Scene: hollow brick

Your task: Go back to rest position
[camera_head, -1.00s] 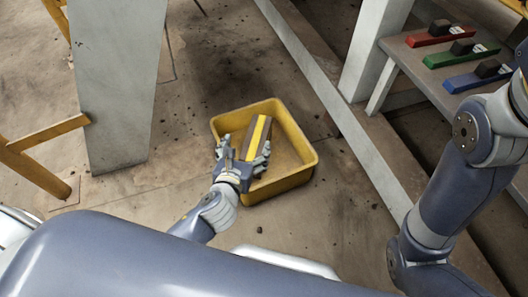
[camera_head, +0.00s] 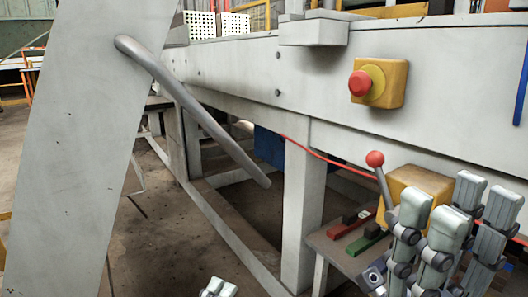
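My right gripper (camera_head: 452,225) stands at the lower right with its grey fingers pointing up. The fingers are apart, with nothing seen between them. Only the tips of my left gripper (camera_head: 217,288) show at the bottom edge, so its state cannot be made out. The hollow brick and the yellow crate are out of view.
A grey workbench runs along the right with a red emergency button (camera_head: 360,83) on a yellow box. A lever with a red knob (camera_head: 375,159) and red and green blocks (camera_head: 368,242) are near my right gripper. A grey post (camera_head: 70,140) stands left. Floor between is clear.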

